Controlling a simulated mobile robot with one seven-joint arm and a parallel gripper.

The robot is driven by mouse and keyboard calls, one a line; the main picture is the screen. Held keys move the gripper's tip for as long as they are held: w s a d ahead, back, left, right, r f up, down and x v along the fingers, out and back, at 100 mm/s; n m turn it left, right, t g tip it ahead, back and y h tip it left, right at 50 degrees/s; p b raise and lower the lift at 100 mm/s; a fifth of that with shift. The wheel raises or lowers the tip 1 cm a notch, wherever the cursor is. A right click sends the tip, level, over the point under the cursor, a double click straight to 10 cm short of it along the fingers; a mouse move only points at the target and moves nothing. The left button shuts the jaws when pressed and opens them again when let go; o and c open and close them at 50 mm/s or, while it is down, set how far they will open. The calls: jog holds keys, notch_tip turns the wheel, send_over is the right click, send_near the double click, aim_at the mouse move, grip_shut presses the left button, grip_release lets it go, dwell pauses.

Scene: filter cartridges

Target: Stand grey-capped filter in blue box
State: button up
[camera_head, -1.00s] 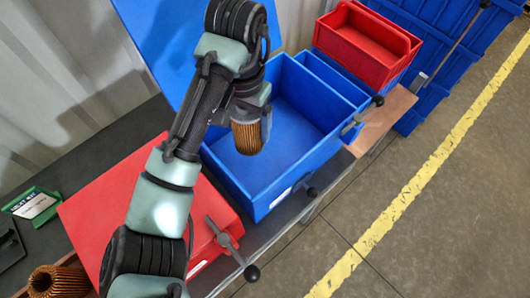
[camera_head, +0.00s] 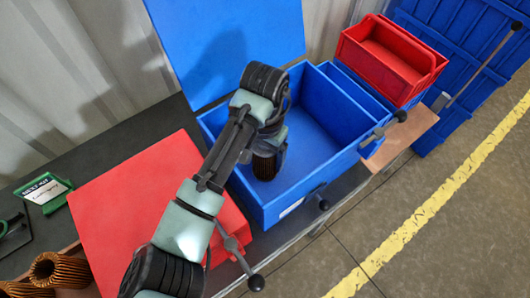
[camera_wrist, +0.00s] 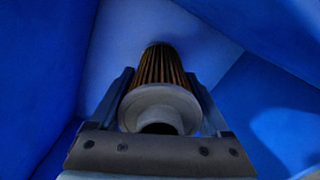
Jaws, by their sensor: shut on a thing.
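My gripper (camera_wrist: 160,120) is shut on the grey-capped filter (camera_wrist: 158,98), a brown pleated cartridge with a grey end cap. In the wrist view the cap faces the camera and the pleated body points away, towards the blue floor. In the head view the filter (camera_head: 268,165) hangs roughly upright below my gripper, inside the blue box (camera_head: 272,214). The box's blue lid stands open behind it (camera_head: 235,40). Whether the filter's lower end touches the box floor I cannot tell. My arm hides part of the box's left side.
A closed red box (camera_head: 135,190) is left of the blue box. A red bin (camera_head: 390,58) stands at the back right. The blue box floor right of the filter is clear.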

jog(key=shift+f, duration=0.1)
jog(key=o, duration=1.3)
notch_tip(320, 180, up, 12)
jog(key=shift+r+p, duration=0.1)
jog(key=shift+p, duration=0.95)
